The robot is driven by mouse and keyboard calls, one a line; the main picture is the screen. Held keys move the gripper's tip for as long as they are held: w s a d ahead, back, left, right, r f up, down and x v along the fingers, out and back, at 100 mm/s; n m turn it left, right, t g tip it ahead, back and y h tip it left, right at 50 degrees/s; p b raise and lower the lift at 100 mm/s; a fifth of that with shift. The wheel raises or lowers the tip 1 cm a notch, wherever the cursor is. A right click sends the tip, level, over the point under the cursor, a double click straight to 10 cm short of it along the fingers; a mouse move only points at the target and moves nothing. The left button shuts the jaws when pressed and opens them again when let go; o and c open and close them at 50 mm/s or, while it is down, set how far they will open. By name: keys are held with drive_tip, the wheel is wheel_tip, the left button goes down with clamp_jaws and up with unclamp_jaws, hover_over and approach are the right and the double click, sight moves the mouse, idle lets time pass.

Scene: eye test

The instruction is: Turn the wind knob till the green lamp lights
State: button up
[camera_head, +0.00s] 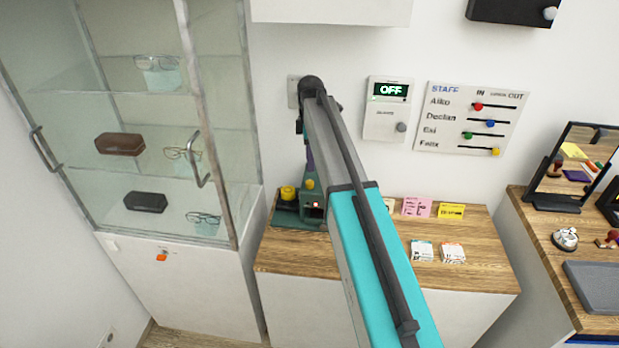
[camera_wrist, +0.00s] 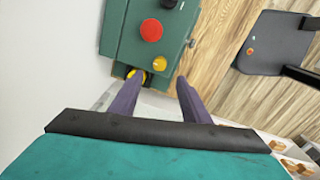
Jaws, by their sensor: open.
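A dark green device (camera_head: 284,215) stands at the left end of the wooden counter. It carries a yellow knob (camera_head: 287,192), another yellow part (camera_head: 310,184) and a small red light (camera_head: 316,204). The wrist view shows the green device (camera_wrist: 125,32) with a red round part (camera_wrist: 151,30) and a yellow round part (camera_wrist: 159,63). I cannot tell which part is the wind knob. No lit green lamp shows on the device.
A wall panel (camera_head: 385,122) reads OFF beside a staff board (camera_head: 470,135) with sliders. A glass cabinet (camera_head: 220,60) stands close on the left. Cards (camera_head: 417,206) lie on the counter (camera_head: 480,268). A mirror (camera_head: 570,165) stands on the right-hand table.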

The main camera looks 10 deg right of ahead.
sight(310, 182)
drive_tip(key=shift+w+f+p, duration=0.2)
drive_tip(key=shift+f+p, duration=1.55)
drive_tip(key=shift+f, duration=3.05)
drive_tip(key=c, duration=1)
drive_tip(key=shift+c, duration=0.2)
